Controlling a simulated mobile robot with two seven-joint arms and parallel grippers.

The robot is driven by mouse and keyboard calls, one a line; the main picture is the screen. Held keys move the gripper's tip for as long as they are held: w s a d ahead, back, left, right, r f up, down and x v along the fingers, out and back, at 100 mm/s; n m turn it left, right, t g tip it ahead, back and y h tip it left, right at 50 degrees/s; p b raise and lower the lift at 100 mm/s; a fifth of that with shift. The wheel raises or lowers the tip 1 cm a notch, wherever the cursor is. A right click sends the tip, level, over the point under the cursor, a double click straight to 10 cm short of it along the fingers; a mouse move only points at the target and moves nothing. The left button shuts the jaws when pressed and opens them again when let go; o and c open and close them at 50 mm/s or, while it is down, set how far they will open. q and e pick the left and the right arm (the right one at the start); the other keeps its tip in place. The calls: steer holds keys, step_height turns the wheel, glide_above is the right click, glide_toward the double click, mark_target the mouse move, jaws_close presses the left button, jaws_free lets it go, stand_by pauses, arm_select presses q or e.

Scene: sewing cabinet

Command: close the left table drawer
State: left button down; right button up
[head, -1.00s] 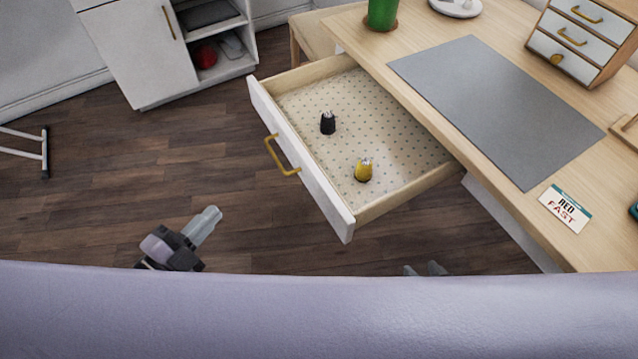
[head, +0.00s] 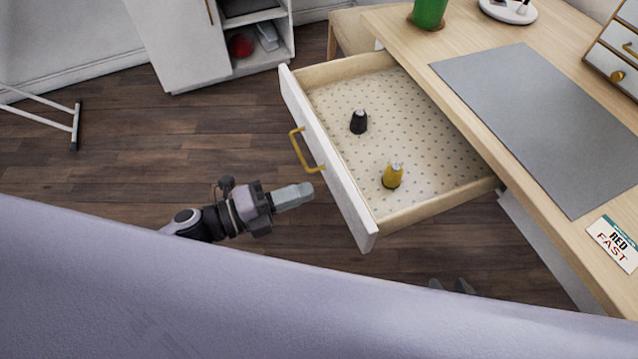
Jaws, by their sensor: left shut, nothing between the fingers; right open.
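The left table drawer (head: 330,165) is pulled far out of the wooden table (head: 470,95). It has a white front, a brass handle (head: 304,152) and a dotted lining. A black small item (head: 359,122) and a yellow small item (head: 393,176) stand inside it. My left gripper (head: 308,190) is shut and empty, just left of the drawer front and a little below the handle in the picture. I cannot tell whether it touches the front. My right gripper (head: 452,286) shows only its fingertips below the drawer; they are apart, and the rest is hidden.
A grey mat (head: 545,120), a green pot (head: 429,14), a card (head: 614,243) and a small drawer box (head: 615,60) are on the table. A white cabinet (head: 185,45) stands at the back left. The wooden floor left of the drawer is mostly clear.

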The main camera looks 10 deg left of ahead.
mark_target(335, 182)
arm_select(q)
steer(key=x, duration=0.3)
steer(key=shift+w+d, duration=0.2)
steer(key=shift+d, duration=0.05)
steer(key=shift+w+d, duration=0.1)
steer(key=shift+d, duration=0.15)
arm_select(e)
steer(key=shift+s, duration=0.1)
arm_select(q)
steer(key=shift+w+d, duration=0.1)
arm_select(e)
steer(key=shift+d, duration=0.15)
